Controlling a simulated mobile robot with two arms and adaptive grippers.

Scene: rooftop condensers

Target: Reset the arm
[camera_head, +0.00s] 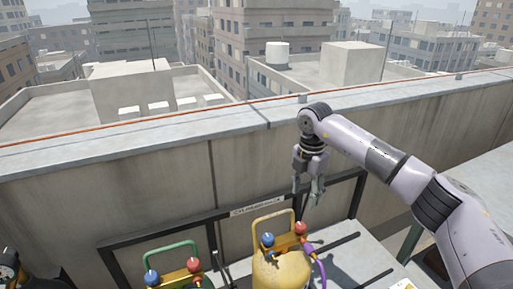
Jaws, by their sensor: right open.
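My right arm comes in from the right, and my right gripper (309,186) hangs with its fingers pointing down in front of the parapet wall. It is open, and I see nothing between its fingers. It is above and to the right of a yellow cylinder (281,270) that has a handle and blue and red valve knobs.
A second cylinder with a green handle (172,249) stands at the lower left. A dark rack frame (150,234) with a label plate (256,208) runs behind both. A purple hose (318,262) hangs beside the yellow cylinder. The concrete parapet (120,190) crosses the view.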

